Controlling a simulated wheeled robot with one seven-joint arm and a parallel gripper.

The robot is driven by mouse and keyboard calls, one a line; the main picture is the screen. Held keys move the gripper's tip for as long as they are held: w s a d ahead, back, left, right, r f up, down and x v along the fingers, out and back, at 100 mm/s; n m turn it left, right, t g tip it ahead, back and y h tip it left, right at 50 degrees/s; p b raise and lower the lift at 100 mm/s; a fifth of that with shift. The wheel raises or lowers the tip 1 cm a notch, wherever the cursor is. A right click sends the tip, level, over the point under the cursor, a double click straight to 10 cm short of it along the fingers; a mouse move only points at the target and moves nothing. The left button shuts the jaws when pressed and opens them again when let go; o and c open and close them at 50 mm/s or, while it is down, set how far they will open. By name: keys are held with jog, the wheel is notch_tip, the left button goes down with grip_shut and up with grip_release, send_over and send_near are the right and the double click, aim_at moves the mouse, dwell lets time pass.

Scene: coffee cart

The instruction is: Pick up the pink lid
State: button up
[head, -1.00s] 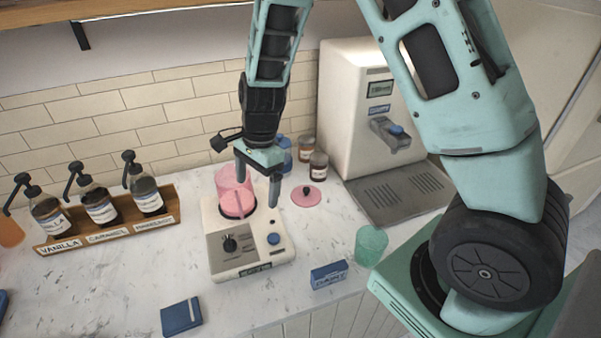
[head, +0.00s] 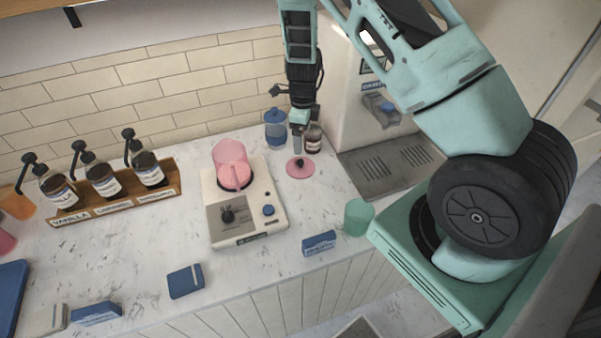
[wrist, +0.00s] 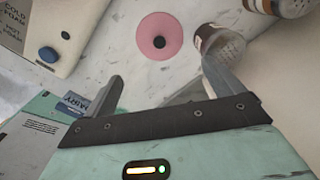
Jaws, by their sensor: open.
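The pink lid (head: 300,168) is a flat disc with a dark knob, lying on the marble counter between the blender base and the espresso machine. In the wrist view the lid (wrist: 160,38) lies beyond the fingertips, knob towards the camera. My gripper (head: 299,135) is over the counter just behind the lid in the head view, pointing down. In the wrist view my gripper (wrist: 162,82) shows its two fingers spread wide with nothing between them. The lid is not touched by either finger.
A spice jar (head: 313,138) stands close by the gripper, near the right finger in the wrist view (wrist: 218,45). A blue-lidded container (head: 275,130) is at its left. The blender (head: 245,218) and espresso machine (head: 350,95) flank the lid. A green cup (head: 358,217) stands in front.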

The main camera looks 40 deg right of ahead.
aim_at(301, 161)
notch_tip(301, 161, down, 12)
jog(key=b, duration=0.9)
jog(key=shift+w, duration=0.15)
jog(key=c, duration=0.6)
